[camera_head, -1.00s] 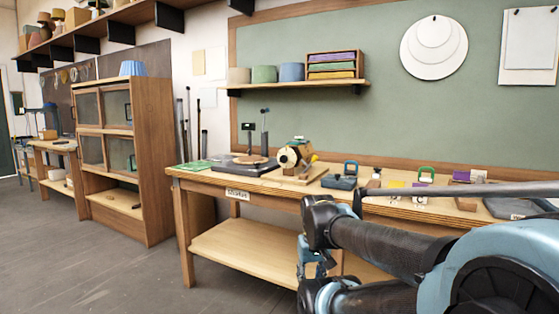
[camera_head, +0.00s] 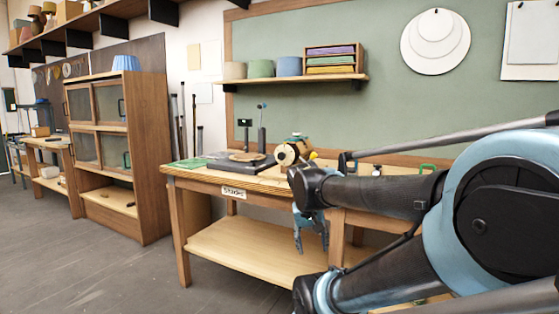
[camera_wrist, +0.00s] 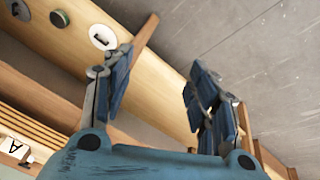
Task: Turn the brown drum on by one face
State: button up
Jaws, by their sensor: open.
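A small drum-like device (camera_head: 287,155) stands on the bench top in the head view. It has a pale round face, a brown-tan body and a green part on top. I take it for the brown drum, but its separate faces are too small to tell. My arm partly hides its lower right. My gripper (camera_head: 311,236) hangs below it, in front of the bench, with its fingers pointing down and nothing between them. In the wrist view my gripper (camera_wrist: 160,85) shows its two blue fingers wide apart and empty. The drum does not clearly show there.
A dark base with a round plate (camera_head: 246,157) and a green mat (camera_head: 190,163) lie left of the drum. My arm hides most of the right bench. A cabinet (camera_head: 150,150) stands left; the floor before it is clear.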

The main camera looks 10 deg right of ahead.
jog(key=w+r+m+t+h, duration=0.2)
jog(key=w+r, duration=0.5)
jog(key=w, duration=0.3)
jog(key=m+t+h, duration=0.4)
jog(key=t, duration=0.2)
send_near(281, 157)
jog(key=x, duration=0.9)
jog(key=shift+w, duration=0.15)
jog(key=shift+c, duration=0.4)
jog(key=c, duration=1)
